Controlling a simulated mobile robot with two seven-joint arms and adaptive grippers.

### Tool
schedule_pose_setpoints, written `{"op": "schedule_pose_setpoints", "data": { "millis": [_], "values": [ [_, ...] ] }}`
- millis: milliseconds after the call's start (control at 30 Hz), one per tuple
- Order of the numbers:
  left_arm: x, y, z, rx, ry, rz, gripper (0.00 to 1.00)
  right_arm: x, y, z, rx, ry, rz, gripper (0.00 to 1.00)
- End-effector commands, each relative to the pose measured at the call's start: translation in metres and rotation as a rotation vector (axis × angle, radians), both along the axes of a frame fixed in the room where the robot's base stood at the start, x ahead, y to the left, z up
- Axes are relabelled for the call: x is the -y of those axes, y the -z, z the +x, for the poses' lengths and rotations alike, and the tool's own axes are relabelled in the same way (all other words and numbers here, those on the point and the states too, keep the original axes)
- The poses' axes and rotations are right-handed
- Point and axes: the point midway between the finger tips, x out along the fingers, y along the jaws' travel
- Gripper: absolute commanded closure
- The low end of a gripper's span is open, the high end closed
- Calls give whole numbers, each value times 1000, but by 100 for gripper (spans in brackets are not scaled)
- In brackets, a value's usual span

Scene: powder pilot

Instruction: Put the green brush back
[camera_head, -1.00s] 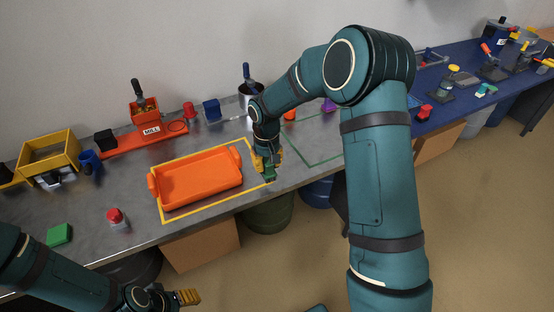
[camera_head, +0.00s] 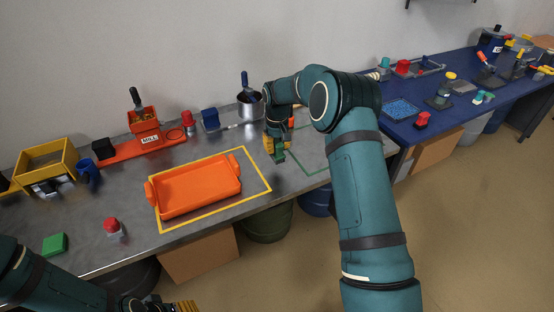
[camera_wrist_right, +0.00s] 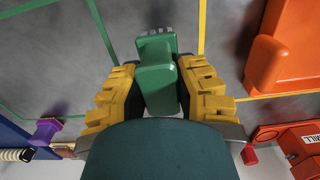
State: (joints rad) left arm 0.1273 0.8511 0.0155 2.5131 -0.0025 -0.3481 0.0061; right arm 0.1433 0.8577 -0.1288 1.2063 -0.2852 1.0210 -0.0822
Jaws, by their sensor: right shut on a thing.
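The green brush (camera_head: 279,157) is in my right gripper (camera_head: 275,147), above the grey table between the orange tray and the green outline (camera_head: 311,173). In the right wrist view, the brush (camera_wrist_right: 157,75) sits between the two yellow fingers of the gripper (camera_wrist_right: 157,84), with pale bristle tips at its far end. The fingers are shut on its sides. My left gripper (camera_head: 186,306) shows only as yellow finger ends at the bottom edge of the head view; its opening cannot be judged.
The orange tray (camera_head: 198,187) lies inside a yellow outline, left of my right gripper. Behind stand the orange mill (camera_head: 146,128), a blue block (camera_head: 210,119) and a metal pot (camera_head: 251,105). A red-topped button (camera_head: 112,226) and green block (camera_head: 54,244) are at front left.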

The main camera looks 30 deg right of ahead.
Motion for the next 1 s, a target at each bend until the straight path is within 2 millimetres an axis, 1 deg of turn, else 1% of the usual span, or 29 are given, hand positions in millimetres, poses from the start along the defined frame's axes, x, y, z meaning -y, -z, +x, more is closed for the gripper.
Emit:
{"op": "schedule_pose_setpoints", "data": {
  "millis": [133,300,367,633,767,800,833,867,1000],
  "values": [
    [0,3,0,0,0,0,45,0,14,0,0,0,0,100],
    [0,7,1,2,0,0,45,0,42,0,-1,1,0,100],
    [0,8,1,3,0,0,45,0,48,0,-1,1,0,100],
    [0,8,1,3,0,0,45,0,49,0,2,1,0,100],
    [0,10,1,4,0,1,45,0,53,0,2,1,0,100],
    [0,10,2,4,0,1,45,0,53,0,2,1,0,62],
    [0,9,2,4,0,1,45,0,53,0,2,1,0,52],
    [0,9,1,4,0,1,45,0,53,0,2,1,0,49],
    [0,9,2,4,0,1,45,0,52,0,2,1,0,49]
  ]
}}
